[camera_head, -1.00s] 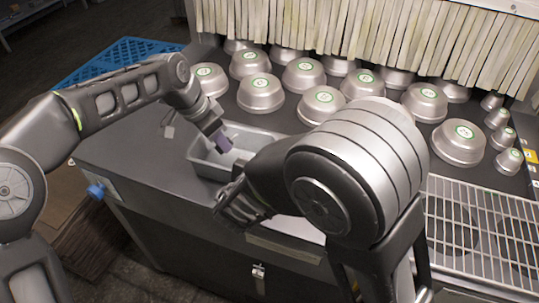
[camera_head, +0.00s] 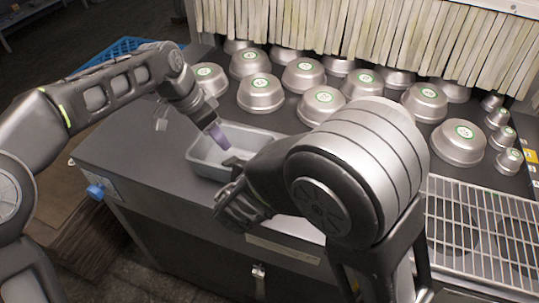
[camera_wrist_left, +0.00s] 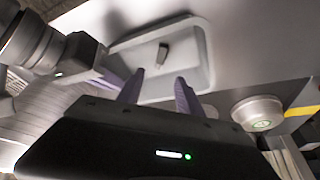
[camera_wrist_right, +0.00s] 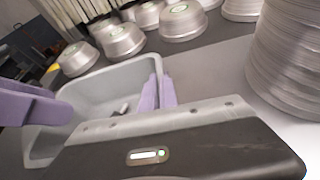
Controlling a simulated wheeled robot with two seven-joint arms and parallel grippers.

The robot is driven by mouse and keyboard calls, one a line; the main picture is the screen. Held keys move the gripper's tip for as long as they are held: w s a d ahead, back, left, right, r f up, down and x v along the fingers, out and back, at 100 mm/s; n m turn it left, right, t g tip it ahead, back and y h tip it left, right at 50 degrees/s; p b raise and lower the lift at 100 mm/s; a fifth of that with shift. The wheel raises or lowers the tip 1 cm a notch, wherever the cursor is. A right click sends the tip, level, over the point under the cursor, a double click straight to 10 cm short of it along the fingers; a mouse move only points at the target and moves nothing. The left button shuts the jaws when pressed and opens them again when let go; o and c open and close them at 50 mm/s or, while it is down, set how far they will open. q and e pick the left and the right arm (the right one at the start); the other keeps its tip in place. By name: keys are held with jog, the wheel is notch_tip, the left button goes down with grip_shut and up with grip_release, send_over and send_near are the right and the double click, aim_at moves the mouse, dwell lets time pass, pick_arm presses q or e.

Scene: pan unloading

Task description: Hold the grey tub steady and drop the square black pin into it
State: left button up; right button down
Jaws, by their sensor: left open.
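The grey tub (camera_head: 203,166) stands on the dark counter near its front edge. The square black pin (camera_wrist_left: 163,53) lies inside the tub in the left wrist view, and part of it shows in the right wrist view (camera_wrist_right: 120,110). My left gripper (camera_head: 224,143) is above the tub with fingers down. Its fingers (camera_wrist_left: 158,88) are apart with nothing between them. My right gripper (camera_head: 236,203) is at the tub's near side, partly hidden by my right arm. Its fingers (camera_wrist_right: 100,100) are wide apart over the tub; whether they touch it cannot be told.
Several upturned metal pans (camera_head: 260,94) with green labels cover the counter behind and right of the tub. A wire rack (camera_head: 470,230) is at the right. Pale strip curtains (camera_head: 400,40) hang at the back. The counter left of the tub is clear.

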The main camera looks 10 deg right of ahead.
pick_arm(q)
jog(key=v, duration=0.9)
jog(key=shift+r, duration=0.15)
pick_arm(e)
jog(key=c, duration=2.1)
grip_release()
jog(key=o, duration=0.5)
jog(key=shift+o, duration=0.2)
jog(key=v, duration=1.2)
pick_arm(q)
jog(key=shift+s+a, duration=0.1)
jog(key=shift+s, duration=0.05)
pick_arm(e)
jog(key=shift+s+f, duration=0.1)
